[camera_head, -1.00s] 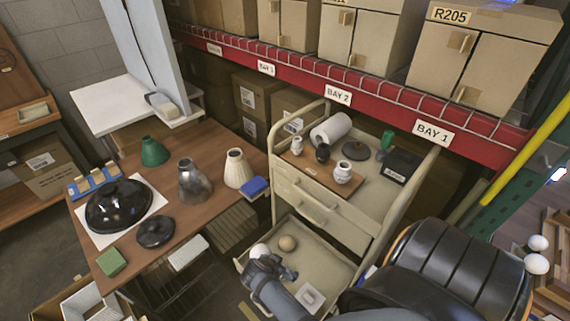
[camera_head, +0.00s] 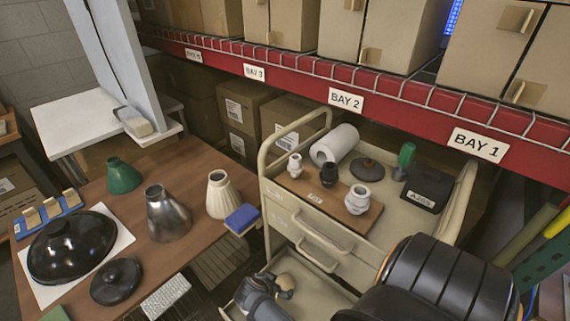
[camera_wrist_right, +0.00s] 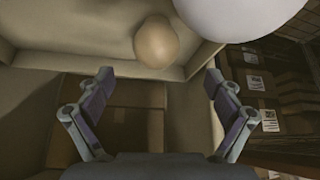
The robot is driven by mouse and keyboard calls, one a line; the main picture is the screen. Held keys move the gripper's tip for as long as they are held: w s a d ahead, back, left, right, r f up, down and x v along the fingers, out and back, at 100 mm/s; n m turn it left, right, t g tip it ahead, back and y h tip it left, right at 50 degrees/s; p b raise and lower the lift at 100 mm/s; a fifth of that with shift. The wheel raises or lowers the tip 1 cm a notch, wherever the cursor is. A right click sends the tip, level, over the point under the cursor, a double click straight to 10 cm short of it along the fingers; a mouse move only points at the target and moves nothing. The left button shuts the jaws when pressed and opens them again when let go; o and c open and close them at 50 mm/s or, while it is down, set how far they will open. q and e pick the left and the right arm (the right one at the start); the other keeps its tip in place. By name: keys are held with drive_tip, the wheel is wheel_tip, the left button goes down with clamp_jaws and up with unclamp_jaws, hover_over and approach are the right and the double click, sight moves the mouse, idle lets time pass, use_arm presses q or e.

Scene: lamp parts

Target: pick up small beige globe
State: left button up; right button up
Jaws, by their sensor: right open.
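The small beige globe (camera_wrist_right: 156,42) shows in the right wrist view, near the far wall of the cart's open lower drawer (camera_wrist_right: 90,45). A larger white globe (camera_wrist_right: 240,14) is beside it at the top, cut by the frame edge. My right gripper (camera_wrist_right: 158,82) is open and empty; the beige globe is ahead of the gap between its fingers, apart from them. In the head view my right gripper (camera_head: 286,286) is low over the drawer, and I cannot make out the globes clearly there. My left gripper is not in view.
The table at left carries cones (camera_head: 168,213), a black dome (camera_head: 72,246) and a blue block (camera_head: 242,219). Red shelving (camera_head: 300,75) runs behind.

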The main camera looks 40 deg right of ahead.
sight(281, 283)
drive_tip(key=b+x, duration=0.3)
drive_tip(key=x, duration=0.1)
drive_tip(key=shift+d+f, duration=0.1)
drive_tip(key=shift+f, duration=0.3)
drive_tip(key=b+x, duration=0.4)
drive_tip(key=x, duration=0.1)
drive_tip(key=shift+s+d+b, duration=0.15)
drive_tip(key=shift+s+b, duration=0.05)
drive_tip(key=shift+b, duration=0.2)
drive_tip(key=shift+r, duration=0.15)
drive_tip(key=shift+c, duration=0.5)
drive_tip(key=c, duration=1.1)
drive_tip(key=shift+r+p, duration=0.15)
drive_tip(key=shift+p, duration=0.15)
